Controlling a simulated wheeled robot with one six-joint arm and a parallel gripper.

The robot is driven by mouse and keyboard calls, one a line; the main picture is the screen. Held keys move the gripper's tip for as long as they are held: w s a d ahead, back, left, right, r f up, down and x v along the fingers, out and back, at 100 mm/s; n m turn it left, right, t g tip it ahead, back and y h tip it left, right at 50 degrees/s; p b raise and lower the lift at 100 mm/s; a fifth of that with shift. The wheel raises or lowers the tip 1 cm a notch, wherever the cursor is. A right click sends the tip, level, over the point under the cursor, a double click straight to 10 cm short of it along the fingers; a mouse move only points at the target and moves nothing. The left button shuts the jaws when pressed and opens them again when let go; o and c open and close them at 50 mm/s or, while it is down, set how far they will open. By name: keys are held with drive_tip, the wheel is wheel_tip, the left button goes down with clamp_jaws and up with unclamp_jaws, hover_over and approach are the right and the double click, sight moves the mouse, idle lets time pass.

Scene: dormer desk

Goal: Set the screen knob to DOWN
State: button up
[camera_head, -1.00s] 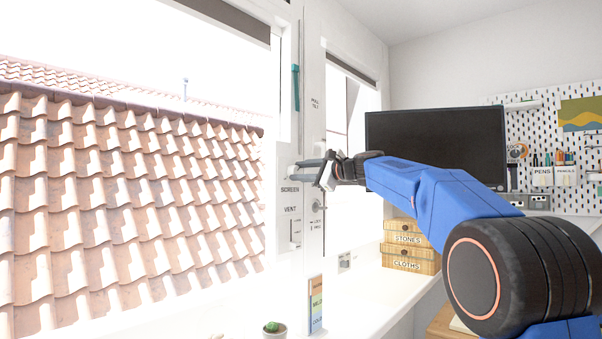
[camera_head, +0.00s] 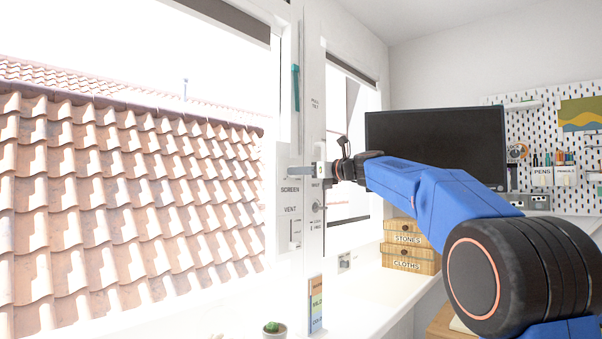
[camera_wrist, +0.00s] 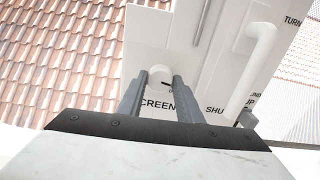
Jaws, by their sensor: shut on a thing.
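The screen knob (camera_wrist: 159,73) is a small white round knob with a dark mark on its lower right side. It sits on the white window panel just above the SCREEN lettering (camera_wrist: 158,104). My gripper (camera_wrist: 160,80) has one finger on each side of the knob and is shut on it. In the head view my gripper (camera_head: 300,171) reaches the panel from the right, right above the SCREEN label (camera_head: 290,189), and hides the knob there. No DOWN marking can be read in either view.
Below are the VENT label (camera_head: 290,209) and its slider (camera_head: 295,233). A white curved handle (camera_wrist: 252,70) is right of the fingers in the wrist view.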

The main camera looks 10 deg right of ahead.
drive_tip(key=m, duration=0.7)
drive_tip(key=shift+f, duration=0.1)
idle(0.5)
drive_tip(key=o, duration=1)
drive_tip(key=shift+o, duration=0.2)
drive_tip(key=v, duration=1.7)
drive_tip(key=shift+s+d, duration=0.15)
